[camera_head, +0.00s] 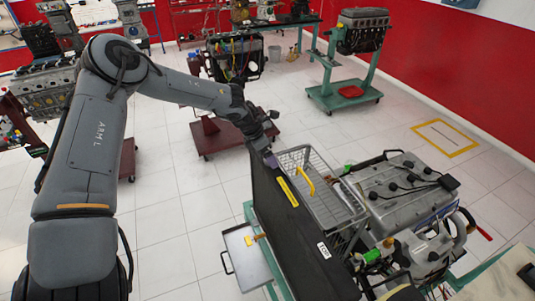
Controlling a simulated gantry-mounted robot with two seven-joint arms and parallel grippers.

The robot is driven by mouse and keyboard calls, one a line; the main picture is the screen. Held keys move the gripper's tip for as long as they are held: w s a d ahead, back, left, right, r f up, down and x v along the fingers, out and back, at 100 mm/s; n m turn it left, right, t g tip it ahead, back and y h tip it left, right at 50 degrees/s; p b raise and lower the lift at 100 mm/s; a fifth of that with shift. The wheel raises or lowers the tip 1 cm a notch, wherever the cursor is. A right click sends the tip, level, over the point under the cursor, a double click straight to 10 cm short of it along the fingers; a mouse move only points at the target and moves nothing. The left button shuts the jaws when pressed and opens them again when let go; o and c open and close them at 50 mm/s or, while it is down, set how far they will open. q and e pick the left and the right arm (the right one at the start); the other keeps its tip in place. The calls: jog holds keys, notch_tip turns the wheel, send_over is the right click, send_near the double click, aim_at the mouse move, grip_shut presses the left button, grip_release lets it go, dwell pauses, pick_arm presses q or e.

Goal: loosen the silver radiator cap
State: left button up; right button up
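My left arm reaches in from the left, and its dark gripper (268,142) is at the far top corner of the black radiator (292,222). The radiator stands upright at the front of the engine trainer and carries a yellow label strip on its top. I cannot make out the silver cap; it may be hidden behind the gripper. A small purplish patch shows just below the fingers at the radiator's corner. The fingers are too small and dark to tell whether they are open or shut, or touching anything. My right gripper is out of view.
A wire basket (322,205) with a yellow handle sits right behind the radiator. The grey engine (405,190) with black leads is right of it. A metal tray (247,258) juts out at the lower left. Other engine stands (345,95) stand farther back on white-tiled floor.

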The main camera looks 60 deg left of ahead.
pick_arm(q)
jog(key=shift+w+f, duration=0.15)
jog(key=shift+f, duration=0.3)
jog(key=c, duration=1)
jog(key=shift+d, duration=0.1)
